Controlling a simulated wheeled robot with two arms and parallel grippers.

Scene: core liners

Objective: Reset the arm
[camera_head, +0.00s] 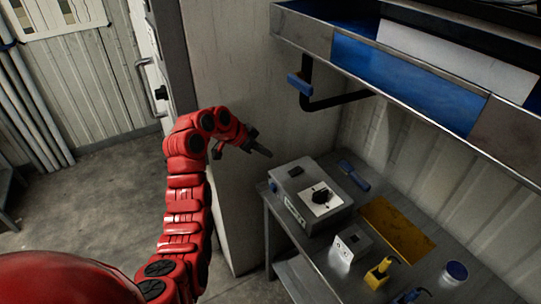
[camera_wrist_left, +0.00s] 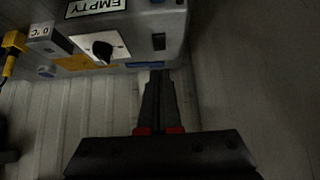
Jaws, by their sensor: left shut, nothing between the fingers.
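My left gripper (camera_head: 262,150) hangs in the air at the end of my red left arm, left of and above the grey box with a black knob (camera_head: 312,196) on the workbench. Its fingers are together and hold nothing. In the left wrist view the gripper (camera_wrist_left: 159,74) points toward the grey box (camera_wrist_left: 140,22), which carries a label reading "EMPTY" and the black knob. My right gripper is not in view.
The metal workbench (camera_head: 290,253) also holds a yellow mat (camera_head: 397,226), a small "0 °C" block (camera_head: 350,248), a yellow tool (camera_head: 378,273), a blue-topped cup (camera_head: 455,272) and a blue-handled brush (camera_head: 353,174). A metal shelf (camera_head: 400,92) overhangs the bench. Open floor (camera_head: 100,205) lies left.

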